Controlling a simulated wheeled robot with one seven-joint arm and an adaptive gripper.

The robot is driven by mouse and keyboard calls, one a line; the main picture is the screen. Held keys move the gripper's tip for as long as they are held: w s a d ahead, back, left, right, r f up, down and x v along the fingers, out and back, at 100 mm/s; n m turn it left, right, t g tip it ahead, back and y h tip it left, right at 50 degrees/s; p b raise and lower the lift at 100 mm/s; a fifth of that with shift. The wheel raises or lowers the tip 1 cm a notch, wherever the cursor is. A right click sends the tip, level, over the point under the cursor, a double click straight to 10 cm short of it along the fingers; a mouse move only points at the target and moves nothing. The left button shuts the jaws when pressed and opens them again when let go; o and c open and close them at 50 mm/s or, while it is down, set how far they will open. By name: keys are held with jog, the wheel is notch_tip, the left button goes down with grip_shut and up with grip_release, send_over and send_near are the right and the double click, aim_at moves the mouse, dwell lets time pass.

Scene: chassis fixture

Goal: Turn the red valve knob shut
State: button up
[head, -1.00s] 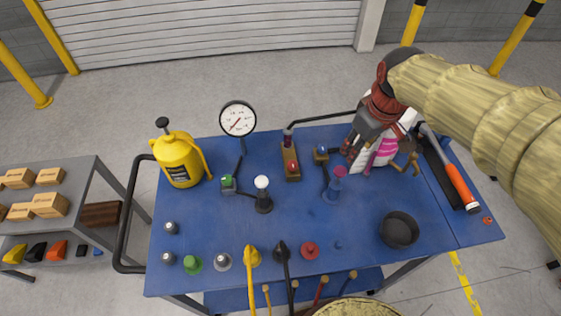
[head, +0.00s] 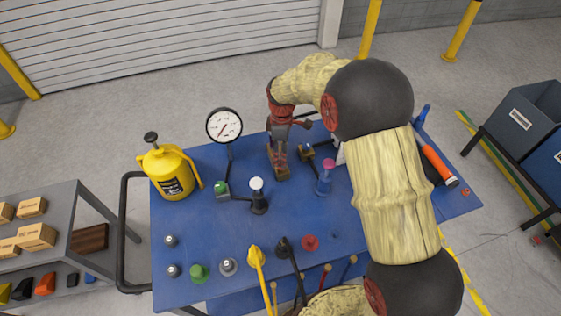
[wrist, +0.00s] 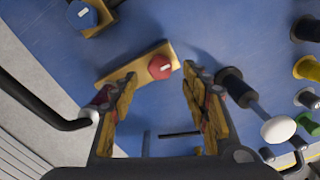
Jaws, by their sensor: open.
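The red valve knob (wrist: 160,67) is a small hexagonal cap with a white mark on top. It sits at one end of a tan block (wrist: 140,60) on the blue table. My gripper (wrist: 160,76) is open and empty, with the fingertips spread to the left and right near the knob; I cannot tell whether either touches it. In the head view my gripper (head: 279,158) points down over the block and hides most of the knob.
A blue knob (wrist: 82,14) on a similar block is close by. A black pipe (wrist: 40,112) runs beside the left finger. A white-topped lever (head: 257,185), a gauge (head: 224,125) and a yellow can (head: 168,174) stand to the left.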

jog(key=shift+f, duration=2.25)
jog(key=c, duration=1.1)
jog(key=shift+c, duration=0.3)
